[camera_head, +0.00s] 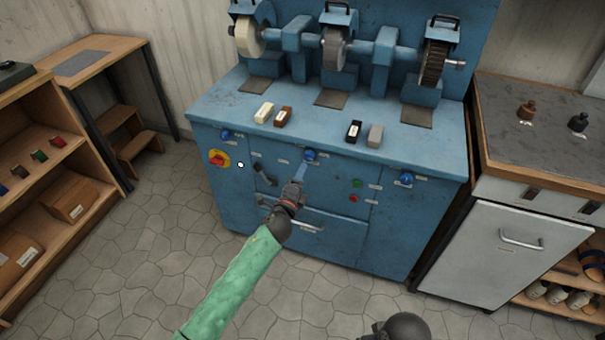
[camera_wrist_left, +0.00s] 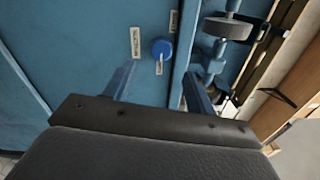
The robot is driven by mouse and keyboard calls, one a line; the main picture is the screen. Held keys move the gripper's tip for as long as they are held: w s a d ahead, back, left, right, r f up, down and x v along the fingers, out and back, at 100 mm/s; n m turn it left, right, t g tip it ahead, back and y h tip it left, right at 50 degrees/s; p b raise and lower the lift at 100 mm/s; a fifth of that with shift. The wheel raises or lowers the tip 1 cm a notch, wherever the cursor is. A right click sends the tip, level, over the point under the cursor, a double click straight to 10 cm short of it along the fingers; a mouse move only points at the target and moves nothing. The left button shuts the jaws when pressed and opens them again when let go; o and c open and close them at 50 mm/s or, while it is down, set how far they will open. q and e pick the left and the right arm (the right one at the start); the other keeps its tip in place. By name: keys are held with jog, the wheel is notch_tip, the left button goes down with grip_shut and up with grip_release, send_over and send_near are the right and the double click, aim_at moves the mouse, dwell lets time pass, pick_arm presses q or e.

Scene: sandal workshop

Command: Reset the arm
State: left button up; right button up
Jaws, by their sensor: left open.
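My left arm in its green sleeve reaches up from the bottom of the head view. Its left gripper (camera_head: 301,176) is in front of the blue machine's (camera_head: 225,108) front panel, just below the middle blue knob (camera_head: 310,155). In the left wrist view the gripper (camera_wrist_left: 158,86) is open, its two blue fingers apart with nothing held between them. A blue knob (camera_wrist_left: 162,48) shows beyond and between the fingers; I cannot tell the exact distance to it.
The machine's top carries several polishing bars, such as a cream one (camera_head: 264,112), below the wheels (camera_head: 334,47). A drawer handle (camera_head: 303,225) is near my gripper. A wooden shelf (camera_head: 50,200) stands left, a grey cabinet (camera_head: 503,250) right. The tiled floor (camera_head: 140,265) is clear.

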dwell(0.6)
pick_arm(q)
jog(key=s+a+n+g+y, duration=0.55)
jog(key=a+n+y, duration=0.35)
jog(key=n, duration=0.7)
jog(key=s+a+f+n+g+h, duration=0.1)
jog(key=s+f+n+g, duration=0.1)
jog(key=s, duration=1.1)
jog(key=s+a+f+n+g+h, duration=0.1)
jog(key=s+g, duration=0.4)
jog(key=s, duration=0.9)
jog(key=s+a+f+n+g+h, duration=0.2)
jog(key=s+f+g, duration=0.1)
jog(key=s, duration=1.1)
jog(key=shift+a+f+n+h, duration=0.3)
jog(key=shift+a+f, duration=0.1)
jog(key=shift+f, duration=0.3)
